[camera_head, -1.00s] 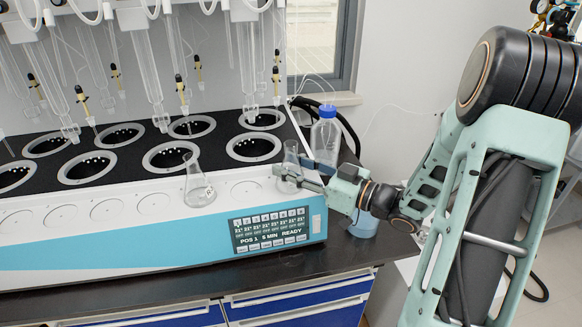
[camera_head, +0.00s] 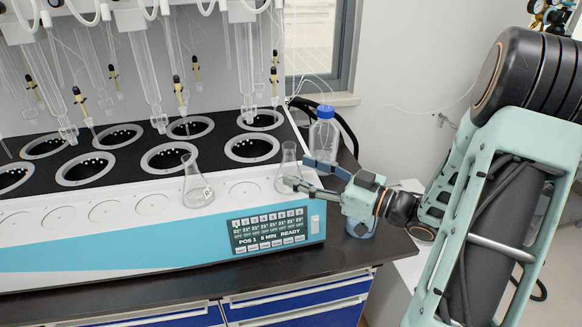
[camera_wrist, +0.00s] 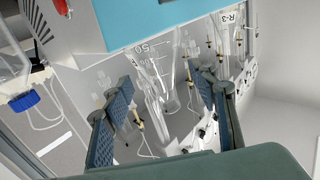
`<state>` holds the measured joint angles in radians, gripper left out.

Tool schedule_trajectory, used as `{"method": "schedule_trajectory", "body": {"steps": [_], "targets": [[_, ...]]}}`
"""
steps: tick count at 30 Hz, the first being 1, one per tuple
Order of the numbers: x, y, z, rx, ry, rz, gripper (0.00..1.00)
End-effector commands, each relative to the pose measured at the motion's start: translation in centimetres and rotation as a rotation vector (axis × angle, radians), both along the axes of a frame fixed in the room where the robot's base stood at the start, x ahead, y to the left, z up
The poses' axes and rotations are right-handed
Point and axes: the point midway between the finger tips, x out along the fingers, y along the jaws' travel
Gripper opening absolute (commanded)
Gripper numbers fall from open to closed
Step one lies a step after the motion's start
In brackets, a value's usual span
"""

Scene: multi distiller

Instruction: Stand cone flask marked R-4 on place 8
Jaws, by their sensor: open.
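A clear cone flask (camera_head: 288,166) stands upright at the right end of the white front ledge, on the rightmost place; its mark is not readable. It also shows in the wrist view (camera_wrist: 168,72), with a graduation reading 50. My gripper (camera_head: 303,173) is open beside this flask. In the wrist view its two fingers (camera_wrist: 163,85) lie apart on either side of the glass, with gaps. A second cone flask (camera_head: 197,188) stands further left on the ledge; a flask marked R-3 (camera_wrist: 228,35) shows in the wrist view.
An empty round place (camera_head: 245,188) lies between the two flasks. A blue-capped bottle (camera_head: 324,132) stands behind my gripper, and a vessel of blue liquid (camera_head: 362,226) stands below it. Glass tubes (camera_head: 147,75) hang over the black wells (camera_head: 252,148).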

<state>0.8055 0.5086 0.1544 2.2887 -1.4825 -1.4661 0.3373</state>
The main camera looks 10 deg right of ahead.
Motion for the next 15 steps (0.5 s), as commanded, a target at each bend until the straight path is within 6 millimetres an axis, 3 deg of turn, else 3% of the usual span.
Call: {"method": "schedule_trajectory", "body": {"steps": [6,15], "targets": [[-3.3,-3.5,0.0,0.000,0.000,-0.004,0.53],[-5.6,-5.6,-0.1,-0.001,0.001,0.000,0.53]]}}
